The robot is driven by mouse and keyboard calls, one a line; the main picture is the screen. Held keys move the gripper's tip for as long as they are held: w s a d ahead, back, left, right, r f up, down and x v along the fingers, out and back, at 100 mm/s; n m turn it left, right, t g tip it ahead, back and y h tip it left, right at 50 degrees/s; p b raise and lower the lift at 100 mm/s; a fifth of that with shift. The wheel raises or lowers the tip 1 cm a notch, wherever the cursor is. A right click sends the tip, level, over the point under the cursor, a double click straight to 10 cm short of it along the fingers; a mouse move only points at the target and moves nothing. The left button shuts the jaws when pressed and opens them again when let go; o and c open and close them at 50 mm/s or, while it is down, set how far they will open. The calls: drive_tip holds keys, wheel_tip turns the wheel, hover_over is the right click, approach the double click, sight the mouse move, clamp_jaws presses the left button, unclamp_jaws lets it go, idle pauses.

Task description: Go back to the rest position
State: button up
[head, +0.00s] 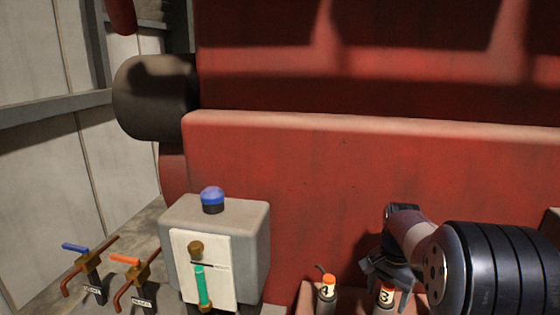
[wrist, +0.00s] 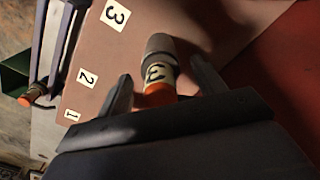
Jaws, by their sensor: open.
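My gripper (head: 384,270) is low at the right in the head view, in front of the red engine side, just above an orange-topped plug marked 3 (head: 387,296). In the wrist view my gripper (wrist: 160,72) is open, with one finger on each side of the plug marked 3 (wrist: 159,80). Gaps show between the fingers and the plug. The plug's far end meets a grey part by the reddish panel (wrist: 215,25). No separate rest position shows in either view.
An orange-topped plug marked 4 (head: 327,290) stands left of my gripper. Further left are a grey box (head: 250,235) with a blue dome (head: 212,198) and a green gauge tube, then blue-handled (head: 76,248) and orange-handled (head: 126,260) valves. The red engine block (head: 300,170) fills the back.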

drive_tip(key=shift+r, duration=0.4)
wheel_tip(320, 180, up, 10)
drive_tip(key=shift+f+b, duration=0.1)
drive_tip(key=shift+b, duration=0.3)
wheel_tip(320, 180, down, 11)
drive_tip(key=shift+r+p, duration=0.15)
drive_tip(key=shift+p, duration=0.25)
wheel_tip(320, 180, up, 12)
drive_tip(key=p, duration=0.6)
drive_tip(key=shift+p, duration=0.3)
